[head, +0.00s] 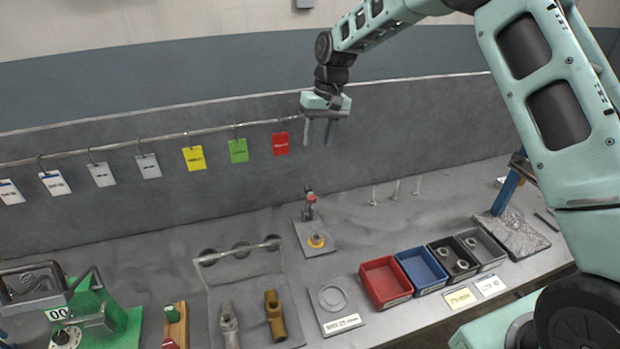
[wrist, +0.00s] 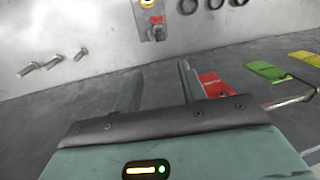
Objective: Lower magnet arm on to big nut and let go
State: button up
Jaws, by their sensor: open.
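The magnet arm (head: 309,202) is a small dark upright piece with a red part, at the back of a grey plate (head: 320,249). The big nut (head: 316,241) is a yellow ring with a paler middle on the same plate, in front of the arm and apart from it. In the wrist view the red part (wrist: 157,20) and a bit of the nut (wrist: 147,3) show at the top edge. My gripper (head: 318,134) is open and empty, high above the bench and well above the magnet arm.
Red (head: 386,281) and blue (head: 421,269) bins stand right of the plate. Several upright pegs (head: 395,189) stand behind them. A rail with hanging tags, including a red tag (head: 280,144), runs along the back panel. A holder with rings (head: 241,252) is to the left.

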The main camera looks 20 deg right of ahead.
jog(key=p, duration=0.4)
send_near(308, 201)
jog(key=w+f, duration=0.1)
jog(key=f, duration=0.1)
jog(key=w+f, duration=0.2)
jog(key=f, duration=0.1)
jog(key=w+f, duration=0.1)
jog(key=f, duration=0.1)
jog(key=shift+w+a+f, duration=0.15)
jog(key=shift+w+f, duration=0.05)
jog(key=shift+f, duration=0.1)
grip_shut()
